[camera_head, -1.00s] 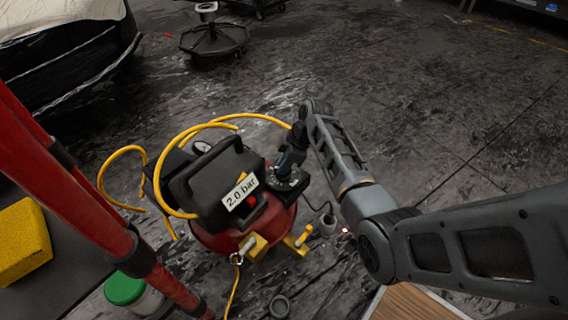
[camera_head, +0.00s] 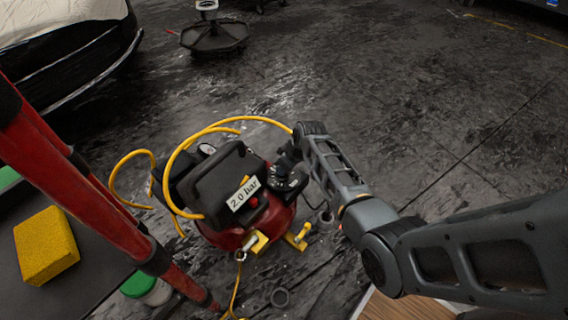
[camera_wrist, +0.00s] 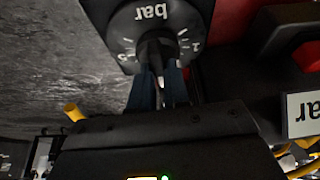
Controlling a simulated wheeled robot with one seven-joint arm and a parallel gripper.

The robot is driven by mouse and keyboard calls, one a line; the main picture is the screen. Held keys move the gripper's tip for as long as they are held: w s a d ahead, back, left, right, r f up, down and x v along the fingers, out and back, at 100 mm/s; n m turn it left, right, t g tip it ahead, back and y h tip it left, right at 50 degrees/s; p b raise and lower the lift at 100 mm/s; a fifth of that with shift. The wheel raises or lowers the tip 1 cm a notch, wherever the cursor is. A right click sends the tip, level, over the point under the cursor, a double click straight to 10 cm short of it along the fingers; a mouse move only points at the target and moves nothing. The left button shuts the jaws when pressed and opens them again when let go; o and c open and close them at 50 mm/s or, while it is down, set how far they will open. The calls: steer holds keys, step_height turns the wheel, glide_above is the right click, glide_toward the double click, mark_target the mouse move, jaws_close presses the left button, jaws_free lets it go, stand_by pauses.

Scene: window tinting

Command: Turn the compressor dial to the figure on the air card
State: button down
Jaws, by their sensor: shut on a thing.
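The red and black compressor (camera_head: 222,190) stands on the floor in the head view. The air card (camera_head: 243,194) on it reads "2.0 bar"; its edge also shows at the right of the wrist view (camera_wrist: 303,115). The compressor dial (camera_wrist: 157,30) is a round black face marked "bar" with white figures, seen upside down in the wrist view. My gripper (camera_wrist: 160,75) is shut on the dial's black knob, its two fingers on either side of it. The fingers and knob hide part of the scale, so I cannot tell which figure the pointer meets.
A yellow hose (camera_head: 180,165) loops around the compressor. Red poles (camera_head: 85,190) cross the left side, near a yellow sponge (camera_head: 46,246) on a dark surface and a green-lidded tub (camera_head: 138,285). A wheeled stool base (camera_head: 214,36) stands behind. Floor to the right is open.

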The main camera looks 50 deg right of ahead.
steer(key=shift+m, duration=0.3)
steer(key=c, duration=1.1)
jaws_free()
steer(key=p+v, duration=0.3)
steer(key=v, duration=0.4)
steer(key=shift+s+r, duration=0.2)
steer(key=shift+r, duration=0.2)
steer(key=shift+a, duration=0.1)
